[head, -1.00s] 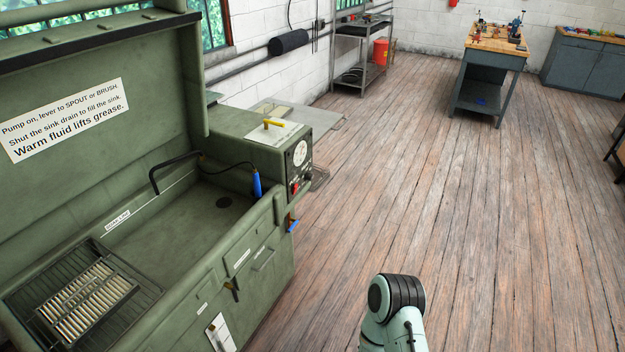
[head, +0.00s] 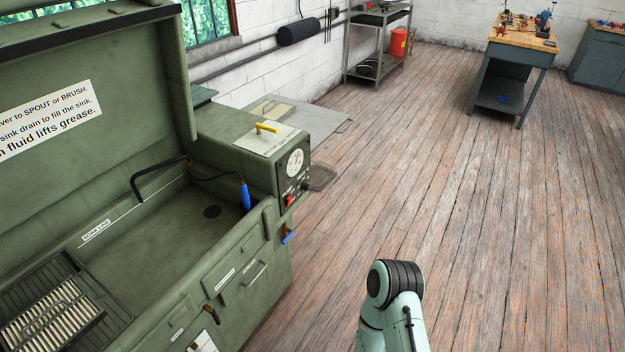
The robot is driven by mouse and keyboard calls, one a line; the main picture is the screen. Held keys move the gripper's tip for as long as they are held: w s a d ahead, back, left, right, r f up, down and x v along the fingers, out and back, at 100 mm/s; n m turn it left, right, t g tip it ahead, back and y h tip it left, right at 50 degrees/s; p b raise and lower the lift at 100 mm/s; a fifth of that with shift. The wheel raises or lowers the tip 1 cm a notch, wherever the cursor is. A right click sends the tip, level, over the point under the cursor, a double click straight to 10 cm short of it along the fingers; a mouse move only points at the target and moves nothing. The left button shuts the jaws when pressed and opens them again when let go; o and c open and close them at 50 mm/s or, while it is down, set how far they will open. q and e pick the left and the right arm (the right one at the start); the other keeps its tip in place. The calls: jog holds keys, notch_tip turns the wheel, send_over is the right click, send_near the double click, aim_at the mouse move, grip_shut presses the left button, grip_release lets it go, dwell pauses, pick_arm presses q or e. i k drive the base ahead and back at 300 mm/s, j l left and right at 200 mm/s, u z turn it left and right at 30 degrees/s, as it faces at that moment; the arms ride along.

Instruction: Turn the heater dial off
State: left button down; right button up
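The green parts washer (head: 150,245) fills the left of the head view. Its control box (head: 245,150) stands at the right end of the sink. The box's front panel (head: 293,180) carries a round white gauge (head: 295,163), a red switch (head: 291,199) and small dark knobs. I cannot tell which knob is the heater dial or how it is set. A teal arm link of mine shows at the bottom centre, apart from the washer. Neither gripper is in view.
A black spout (head: 150,178) and a blue-handled brush (head: 246,196) are at the sink. A wire rack (head: 60,300) sits at the lower left. A blue lever (head: 289,237) juts from the washer's front. Wooden floor (head: 480,220) to the right is clear. A workbench (head: 513,75) stands far back.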

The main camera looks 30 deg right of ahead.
aim_at(306, 186)
jog(key=i+l, duration=0.15)
jog(key=l, duration=0.2)
jog(key=i+l+u, duration=0.1)
jog(key=l, duration=0.2)
jog(key=i+l+u, duration=0.1)
jog(key=l, duration=0.25)
jog(key=i+l, duration=0.25)
jog(key=i+l+u, duration=0.1)
jog(key=l, duration=0.35)
jog(key=i+l, duration=0.15)
jog(key=l, duration=0.2)
jog(key=u, duration=0.05)
